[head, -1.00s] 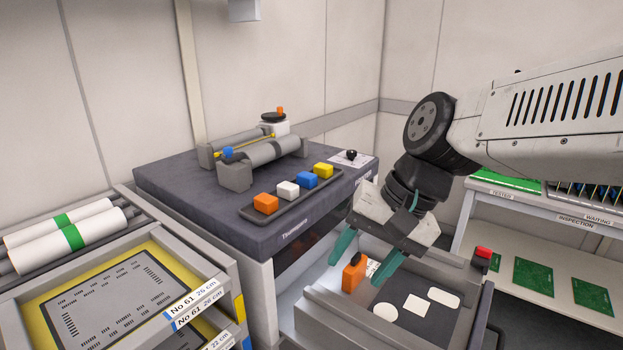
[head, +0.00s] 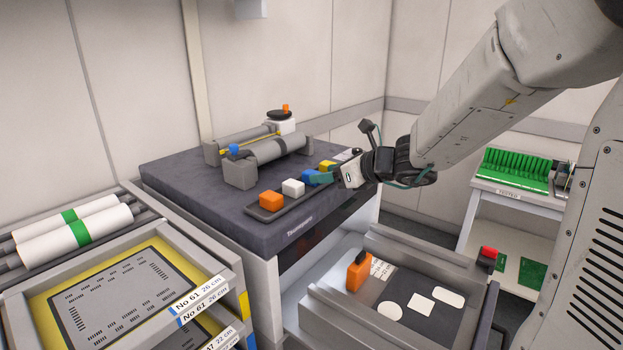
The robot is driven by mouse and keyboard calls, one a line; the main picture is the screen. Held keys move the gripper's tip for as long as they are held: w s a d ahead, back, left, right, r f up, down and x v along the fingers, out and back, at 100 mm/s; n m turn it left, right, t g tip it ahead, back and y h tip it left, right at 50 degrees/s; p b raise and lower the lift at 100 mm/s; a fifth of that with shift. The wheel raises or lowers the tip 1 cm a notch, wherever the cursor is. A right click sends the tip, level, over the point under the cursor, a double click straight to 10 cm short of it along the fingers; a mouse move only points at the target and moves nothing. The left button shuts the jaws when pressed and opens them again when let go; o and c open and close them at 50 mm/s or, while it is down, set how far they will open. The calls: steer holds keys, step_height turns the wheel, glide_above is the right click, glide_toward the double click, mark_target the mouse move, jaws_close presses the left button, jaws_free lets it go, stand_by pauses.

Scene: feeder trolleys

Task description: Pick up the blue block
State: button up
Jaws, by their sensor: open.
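The blue block (head: 308,178) sits in the dark tray (head: 267,214) on top of the dark machine, between the white block (head: 293,188) and the yellow block (head: 326,166). It is partly hidden by a green finger. My gripper (head: 320,178) is open and has come in from the right. Its visible green finger lies over the right side of the blue block. The other finger is hard to make out. I cannot tell whether the finger touches the block.
An orange block (head: 271,201) sits at the tray's near end. Grey rollers (head: 265,160) with a blue knob (head: 234,150) stand behind the tray. An open drawer (head: 412,325) with an orange item (head: 359,272) and white shapes lies below. Green boards fill a rack (head: 515,170) at right.

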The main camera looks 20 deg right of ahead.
mark_target(314, 173)
steer(key=x, duration=0.4)
steer(key=shift+w+a+f, duration=0.1)
steer(key=shift+w+a, duration=0.1)
steer(key=shift+w, duration=0.1)
steer(key=c, duration=1.1)
steer(key=shift+o, duration=0.2)
